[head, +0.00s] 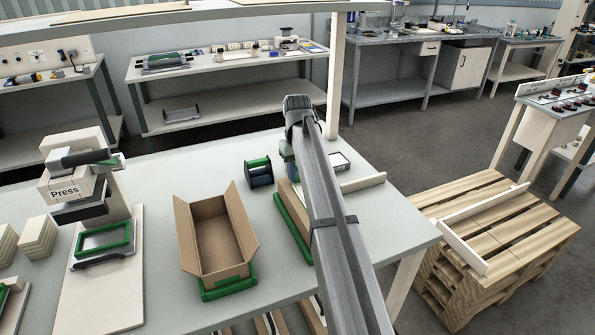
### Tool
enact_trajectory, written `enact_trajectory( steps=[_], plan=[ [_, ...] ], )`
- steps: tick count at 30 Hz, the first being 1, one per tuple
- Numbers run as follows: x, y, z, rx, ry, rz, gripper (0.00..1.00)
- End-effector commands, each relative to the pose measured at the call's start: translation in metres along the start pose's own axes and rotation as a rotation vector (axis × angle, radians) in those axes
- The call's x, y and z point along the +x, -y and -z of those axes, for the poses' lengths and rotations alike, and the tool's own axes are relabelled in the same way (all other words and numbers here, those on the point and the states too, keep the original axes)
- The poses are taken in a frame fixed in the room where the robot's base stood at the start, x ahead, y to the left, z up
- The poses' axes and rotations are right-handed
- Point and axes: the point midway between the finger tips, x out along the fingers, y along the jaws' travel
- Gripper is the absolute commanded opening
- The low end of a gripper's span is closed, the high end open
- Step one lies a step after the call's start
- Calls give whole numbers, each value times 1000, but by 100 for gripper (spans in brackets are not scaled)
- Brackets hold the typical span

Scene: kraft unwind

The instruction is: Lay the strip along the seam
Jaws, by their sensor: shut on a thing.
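My gripper (289,168) points down at the far end of a narrow brown carton (293,203), beside the black spool. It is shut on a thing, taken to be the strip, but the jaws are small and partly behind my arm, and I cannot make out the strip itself. The carton sits in a green cradle (291,227); my arm covers its right side, and its seam cannot be seen. The black spool (260,177) with green edges stands just left of my gripper, apart from the carton.
An open brown box (217,238) in a green holder stands left of the carton. A press (78,180) with a green frame (103,239) stands further left. A white-framed tray (340,162) and a pale rail (362,183) lie right of my arm. The table's right front (405,235) is clear.

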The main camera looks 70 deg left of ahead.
Motion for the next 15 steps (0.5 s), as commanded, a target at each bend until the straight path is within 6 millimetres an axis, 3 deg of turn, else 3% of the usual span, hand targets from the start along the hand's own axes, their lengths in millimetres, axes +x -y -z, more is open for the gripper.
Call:
enact_trajectory(
  steps=[10, 15],
  plan=[
    [0, 0, 0, 0, 0, 0, 58],
    [0, 0, 0, 0, 0, 0, 58]
  ],
)
